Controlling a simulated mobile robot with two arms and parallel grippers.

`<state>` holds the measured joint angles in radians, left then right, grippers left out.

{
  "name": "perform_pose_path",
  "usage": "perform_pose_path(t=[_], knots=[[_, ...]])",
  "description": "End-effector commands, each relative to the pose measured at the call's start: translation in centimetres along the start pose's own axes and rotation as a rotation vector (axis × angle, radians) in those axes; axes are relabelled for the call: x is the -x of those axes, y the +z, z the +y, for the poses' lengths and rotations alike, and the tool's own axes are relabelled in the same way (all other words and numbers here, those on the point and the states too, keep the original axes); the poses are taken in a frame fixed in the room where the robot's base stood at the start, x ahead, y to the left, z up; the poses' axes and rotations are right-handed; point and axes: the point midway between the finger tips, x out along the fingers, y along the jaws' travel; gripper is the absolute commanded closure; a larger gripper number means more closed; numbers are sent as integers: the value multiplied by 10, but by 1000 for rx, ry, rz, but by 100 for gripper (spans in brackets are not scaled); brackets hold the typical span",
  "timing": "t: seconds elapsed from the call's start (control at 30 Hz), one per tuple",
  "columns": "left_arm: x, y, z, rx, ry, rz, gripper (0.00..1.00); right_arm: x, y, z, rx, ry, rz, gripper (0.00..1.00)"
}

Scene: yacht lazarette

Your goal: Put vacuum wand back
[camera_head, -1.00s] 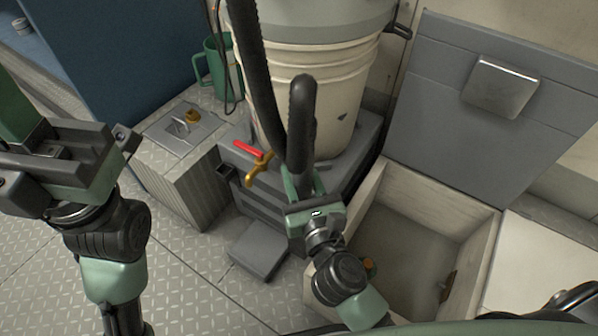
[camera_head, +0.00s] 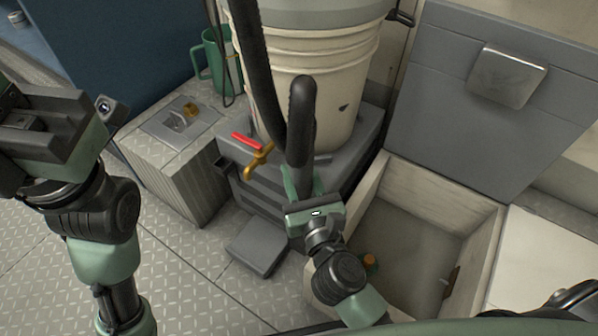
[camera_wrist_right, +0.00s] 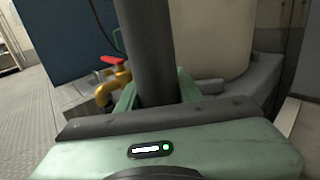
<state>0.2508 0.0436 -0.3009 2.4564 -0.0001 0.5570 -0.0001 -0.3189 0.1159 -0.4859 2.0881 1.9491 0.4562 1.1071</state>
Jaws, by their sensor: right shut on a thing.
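The vacuum wand (camera_head: 301,115) is a black tube with a curved top, joined to a black hose (camera_head: 257,75) that hangs down from above. My right gripper (camera_head: 303,185) is shut on the wand and holds it upright in front of the cream ribbed drum (camera_head: 320,95). In the right wrist view the wand (camera_wrist_right: 151,55) stands between the green fingers of my right gripper (camera_wrist_right: 155,95). The wand's lower end is hidden behind the gripper. My left gripper (camera_head: 50,125) is at the left edge, away from the wand, and its fingertips are not clear.
A brass valve with a red handle (camera_head: 246,141) sits left of the wand. An open bin (camera_head: 483,245) with a raised grey lid (camera_head: 430,120) is at right. A green mug (camera_head: 204,65) stands behind. A grey pedal-like block (camera_head: 258,247) lies on the floor, which is clear at lower left.

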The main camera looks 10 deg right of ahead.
Motion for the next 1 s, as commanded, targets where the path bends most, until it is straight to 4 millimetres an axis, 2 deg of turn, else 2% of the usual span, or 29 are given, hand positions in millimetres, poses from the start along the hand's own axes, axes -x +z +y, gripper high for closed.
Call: perform_pose_path(t=[0.23,0.47,0.5,0.6,0.9,1.0], knots=[[-3,-1,-1,0,-1,3,100,0,1,0,0,0,-1,100],[3,1,-1,1,-7,-11,100,0,0,0,0,0,-2,100],[3,1,-1,1,-7,-11,100,0,0,0,0,1,-2,62],[3,1,-1,1,-7,-11,100,0,0,0,0,1,-2,39],[3,1,-1,1,-7,-10,100,0,-2,0,0,0,2,39],[2,1,-1,1,-6,-8,100,6,-2,0,0,0,2,39]])
